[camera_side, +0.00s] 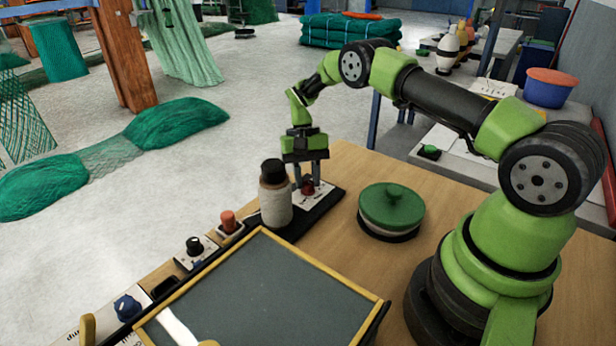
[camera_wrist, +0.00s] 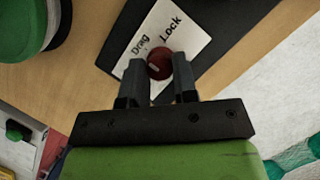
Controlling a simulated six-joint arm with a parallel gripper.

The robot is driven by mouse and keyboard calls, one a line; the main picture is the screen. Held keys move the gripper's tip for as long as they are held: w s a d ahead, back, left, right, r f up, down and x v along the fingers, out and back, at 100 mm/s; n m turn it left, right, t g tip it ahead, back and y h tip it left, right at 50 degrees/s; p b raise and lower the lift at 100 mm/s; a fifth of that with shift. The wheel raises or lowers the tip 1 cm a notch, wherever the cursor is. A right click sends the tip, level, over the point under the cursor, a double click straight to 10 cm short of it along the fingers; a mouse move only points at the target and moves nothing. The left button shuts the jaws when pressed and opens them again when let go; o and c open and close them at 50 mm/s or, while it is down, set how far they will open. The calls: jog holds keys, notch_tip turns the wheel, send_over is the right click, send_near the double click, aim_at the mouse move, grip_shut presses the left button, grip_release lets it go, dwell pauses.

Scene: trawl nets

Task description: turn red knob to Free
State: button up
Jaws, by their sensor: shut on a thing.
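The red knob (camera_side: 308,188) sits on a white label plate (camera_side: 325,189) on a dark base at the far edge of the wooden table. In the wrist view the red knob (camera_wrist: 159,65) lies between my two fingertips, on the plate (camera_wrist: 193,37) printed "Drag" and "Lock". My gripper (camera_side: 306,176) points straight down over the knob. It also shows in the wrist view (camera_wrist: 159,78), shut on the knob with a finger on each side. No "Free" marking shows; the part of the plate by the fingers is hidden. The knob's pointer cannot be made out.
A bottle with a black cap (camera_side: 276,205) stands close left of my gripper. A green-lidded round container (camera_side: 391,208) sits to its right. An orange-red knob (camera_side: 229,221), a black knob (camera_side: 194,245) and a blue knob (camera_side: 127,307) line the table edge beside a grey board (camera_side: 255,297).

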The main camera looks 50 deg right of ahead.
jog(key=n+h, duration=0.1)
jog(key=n, duration=0.1)
jog(key=n+g+h, duration=0.1)
jog(key=n, duration=0.2)
jog(key=shift+a+n, duration=0.2)
jog(key=shift+n, duration=0.1)
jog(key=n+h, duration=0.2)
jog(key=n, duration=0.3)
jog(key=shift+a+n, duration=0.1)
jog(key=shift+n, duration=0.3)
jog(key=o, duration=0.9)
jog(key=shift+v, duration=4.95)
jog(key=shift+a+r, duration=0.1)
jog(key=shift+a, duration=0.05)
